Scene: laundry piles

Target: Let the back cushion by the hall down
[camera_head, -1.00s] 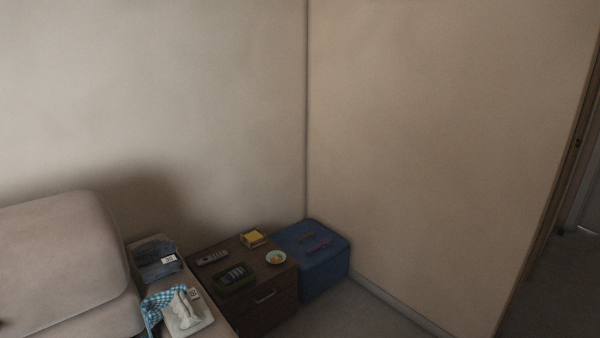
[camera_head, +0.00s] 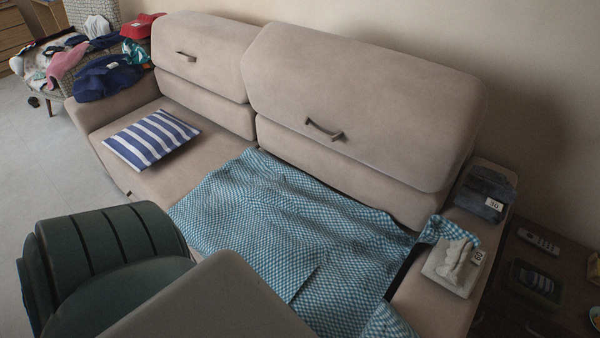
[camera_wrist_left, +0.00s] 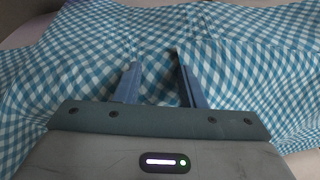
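The beige sofa has two back cushions, both raised against the wall. The right back cushion (camera_head: 365,97) is the larger in view and has a dark strap handle (camera_head: 324,130) on its front. It stands on the side where the doorway showed a second ago. The left back cushion (camera_head: 205,55) has a similar handle (camera_head: 186,56). My left gripper (camera_wrist_left: 156,63) is open and empty in the left wrist view, its fingers over a blue-and-white checked cloth (camera_wrist_left: 235,50). My left gripper's fingers do not show in the head view. My right gripper is not in view.
The checked cloth covers much of the seat (camera_head: 290,225). A striped pillow (camera_head: 151,138) lies to its left. Folded dark cloth (camera_head: 484,192) and a white item (camera_head: 452,263) sit on the right armrest. Clothes (camera_head: 105,77) pile on the left armrest. A remote (camera_head: 538,240) lies farther right.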

